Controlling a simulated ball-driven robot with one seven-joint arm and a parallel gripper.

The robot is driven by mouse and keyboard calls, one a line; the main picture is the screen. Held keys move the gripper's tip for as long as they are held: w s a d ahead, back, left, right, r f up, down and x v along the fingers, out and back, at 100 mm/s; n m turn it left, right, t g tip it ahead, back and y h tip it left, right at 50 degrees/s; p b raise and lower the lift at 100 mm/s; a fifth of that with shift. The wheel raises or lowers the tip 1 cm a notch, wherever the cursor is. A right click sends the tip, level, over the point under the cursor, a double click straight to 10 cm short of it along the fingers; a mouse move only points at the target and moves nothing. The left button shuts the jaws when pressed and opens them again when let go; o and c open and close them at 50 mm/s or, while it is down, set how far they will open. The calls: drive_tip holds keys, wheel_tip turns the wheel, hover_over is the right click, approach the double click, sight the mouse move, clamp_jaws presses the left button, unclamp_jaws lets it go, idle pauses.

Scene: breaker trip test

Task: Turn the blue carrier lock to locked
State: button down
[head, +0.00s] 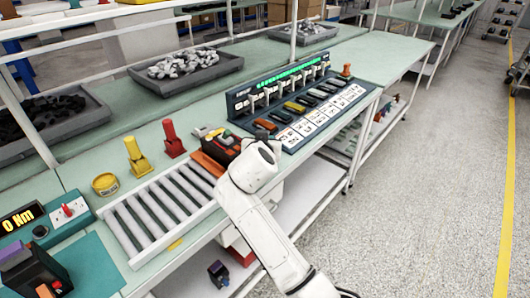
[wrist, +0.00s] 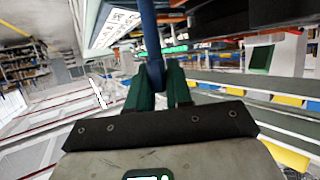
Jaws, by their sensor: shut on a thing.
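The blue carrier lock (wrist: 151,38) shows in the wrist view as a dark blue bar, running from the top edge down to my fingertips. My gripper (wrist: 158,76) has its two green fingers shut on the lower end of this bar. In the head view my white arm reaches over the bench's front edge beside the orange and black carrier (head: 212,153). There the arm hides the gripper and the blue lock. I cannot tell the lock's exact setting from these views.
A roller conveyor (head: 160,208) lies left of the carrier. A dark blue test panel (head: 295,88) with several switches and white labels stands to the right. Red (head: 173,140) and yellow (head: 136,158) stands are behind the conveyor. The grey floor at right is open.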

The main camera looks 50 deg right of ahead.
drive_tip(key=m+g+b, duration=0.1)
drive_tip(key=m+g+h+b, duration=0.1)
drive_tip(key=g+b, duration=0.1)
drive_tip(key=m+g+h+b, duration=0.1)
drive_tip(key=m+b, duration=0.1)
drive_tip(key=shift+w+a+f+g, duration=0.1)
drive_tip(key=shift+w+f+g, duration=0.05)
drive_tip(key=shift+f+g, duration=0.2)
drive_tip(key=shift+r+m+g+h+b, duration=0.15)
drive_tip(key=shift+m+g+b, duration=0.6)
drive_tip(key=shift+g, duration=0.1)
drive_tip(key=shift+r+m+g+h+b, duration=0.1)
drive_tip(key=shift+m+g+h+b, duration=0.05)
drive_tip(key=shift+m+g+b, duration=0.65)
drive_tip(key=c, duration=1.1)
unclamp_jaws()
drive_tip(key=v, duration=1)
drive_tip(key=shift+a+r+b, duration=0.15)
drive_tip(key=shift+a+b, duration=0.15)
